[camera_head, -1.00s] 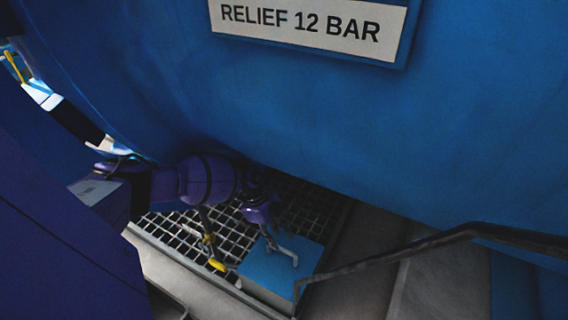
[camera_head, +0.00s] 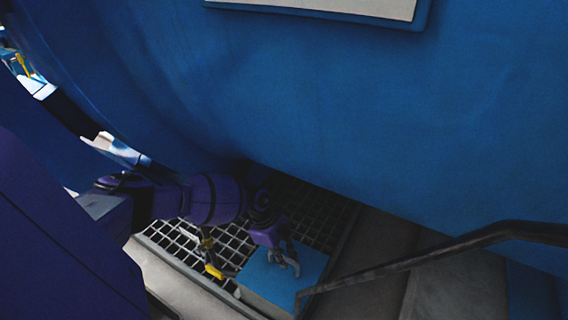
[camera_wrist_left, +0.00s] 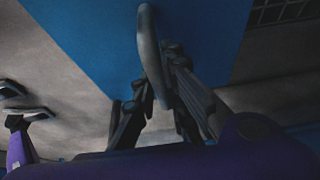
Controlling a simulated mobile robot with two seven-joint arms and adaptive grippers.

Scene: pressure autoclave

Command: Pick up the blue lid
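The blue lid (camera_head: 262,277) is a flat square top on a pale box at the lower middle of the head view. It fills much of the left wrist view (camera_wrist_left: 95,45). A curved grey handle (camera_wrist_left: 149,30) stands up from it. My left gripper (camera_head: 284,256) is over the lid; in the left wrist view (camera_wrist_left: 160,80) its dark fingers converge on both sides of the handle and look shut on it. Part of the handle hides behind or between the fingers. My right gripper (camera_wrist_left: 24,102) shows at the left edge of that view, pads apart, away from the lid.
A dark metal handrail (camera_head: 430,257) runs in from the right to just beside the box. A floor grating (camera_head: 312,205) lies behind the box. The big blue vessel wall (camera_head: 350,130) curves above it. A small yellow item (camera_head: 214,271) shows left of the box.

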